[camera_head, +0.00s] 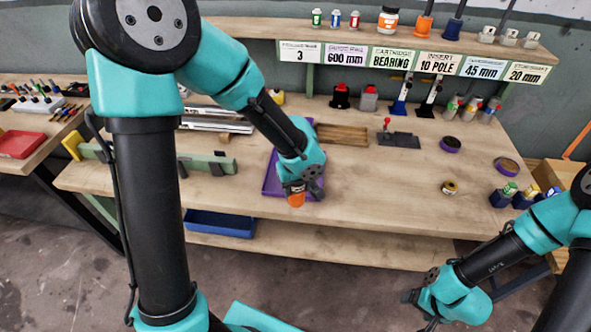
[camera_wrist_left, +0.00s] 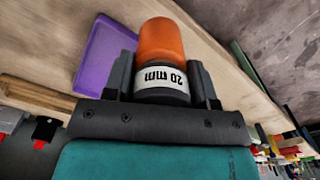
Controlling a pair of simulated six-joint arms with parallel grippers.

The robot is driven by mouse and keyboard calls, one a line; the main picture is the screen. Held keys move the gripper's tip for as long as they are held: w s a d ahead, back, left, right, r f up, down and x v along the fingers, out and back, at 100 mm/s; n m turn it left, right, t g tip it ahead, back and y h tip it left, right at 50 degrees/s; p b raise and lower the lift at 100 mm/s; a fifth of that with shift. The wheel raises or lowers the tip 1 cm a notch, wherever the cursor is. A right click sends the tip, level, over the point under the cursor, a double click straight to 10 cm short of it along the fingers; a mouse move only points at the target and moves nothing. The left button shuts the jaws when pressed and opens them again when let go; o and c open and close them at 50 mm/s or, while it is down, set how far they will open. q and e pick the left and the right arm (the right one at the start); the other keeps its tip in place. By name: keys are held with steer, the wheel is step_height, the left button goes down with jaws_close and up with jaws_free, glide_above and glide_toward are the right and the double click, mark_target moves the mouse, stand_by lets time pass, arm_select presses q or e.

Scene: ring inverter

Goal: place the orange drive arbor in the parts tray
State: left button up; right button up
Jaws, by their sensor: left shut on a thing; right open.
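My left gripper (camera_wrist_left: 162,88) is shut on the orange drive arbor (camera_wrist_left: 161,42), which has an orange rounded end and a white band reading "20 mm". In the head view the arbor (camera_head: 296,199) hangs under the left gripper (camera_head: 297,186), over the front part of the purple tray (camera_head: 271,184). The gripper and arm hide much of that tray. In the left wrist view the purple tray (camera_wrist_left: 97,55) lies beside the gripper on the wooden bench. Which tray is the parts tray cannot be told from a label. My right gripper (camera_head: 420,308) is open and empty, low at the right, off the bench.
A blue bin (camera_head: 220,223) sits on the lower shelf. A wooden tray (camera_head: 341,134) and a dark fixture with a red knob (camera_head: 399,140) stand behind the left gripper. The bench's front middle is clear.

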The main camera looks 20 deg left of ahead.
arm_select(q)
steer(key=w+a, duration=0.3)
steer(key=w, duration=0.4)
steer(key=w+a+f, duration=0.1)
steer(key=w+a, duration=0.2)
steer(key=w, duration=0.3)
steer(key=shift+w+f, duration=0.2)
steer(key=shift+w, duration=0.15)
steer(key=shift+w+a+f, duration=0.1)
steer(key=shift+w+f, duration=0.1)
steer(key=shift+f, duration=0.7)
steer(key=shift+w+a+f, duration=0.1)
steer(key=shift+w+f, duration=0.1)
steer(key=shift+f, duration=0.7)
steer(key=shift+f, duration=0.1)
steer(key=o, duration=1.2)
steer(key=shift+c, duration=0.2)
